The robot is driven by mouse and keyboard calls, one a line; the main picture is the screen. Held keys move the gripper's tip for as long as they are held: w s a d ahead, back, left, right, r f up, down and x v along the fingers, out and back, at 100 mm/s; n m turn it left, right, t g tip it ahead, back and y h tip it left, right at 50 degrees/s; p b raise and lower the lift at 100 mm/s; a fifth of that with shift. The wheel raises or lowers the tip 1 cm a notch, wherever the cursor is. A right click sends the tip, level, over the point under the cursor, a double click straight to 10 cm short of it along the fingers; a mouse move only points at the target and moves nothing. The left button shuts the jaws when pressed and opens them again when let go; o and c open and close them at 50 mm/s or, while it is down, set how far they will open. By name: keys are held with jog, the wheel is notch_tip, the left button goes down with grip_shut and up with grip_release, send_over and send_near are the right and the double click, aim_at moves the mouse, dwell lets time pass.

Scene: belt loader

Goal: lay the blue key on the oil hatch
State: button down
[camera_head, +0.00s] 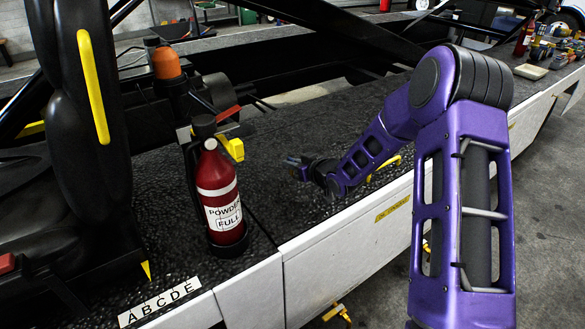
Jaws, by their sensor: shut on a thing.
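My gripper (303,168) is at the end of the purple arm, low over the dark, rough deck of the loader. It is shut on a small blue thing, the blue key (292,160), which shows only as a bit of blue at the fingertips. Whether the key touches the deck I cannot tell. I cannot clearly make out the oil hatch. A yellow label (393,208) with unreadable writing is on the white side panel below the deck edge, to the right of the gripper.
A red extinguisher (221,197) stands left of my gripper, near a black post with an orange top (166,63). A yellow bar (385,167) lies partly behind my arm. Several tools and boxes (560,48) sit at the far right. Deck between the extinguisher and gripper is clear.

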jog(key=shift+f, duration=0.6)
jog(key=shift+f, duration=0.2)
jog(key=c, duration=1)
grip_release()
jog(key=shift+o, duration=0.2)
jog(key=shift+r, duration=0.3)
jog(key=p+v, duration=0.1)
jog(key=v, duration=1.1)
jog(key=shift+f, duration=0.1)
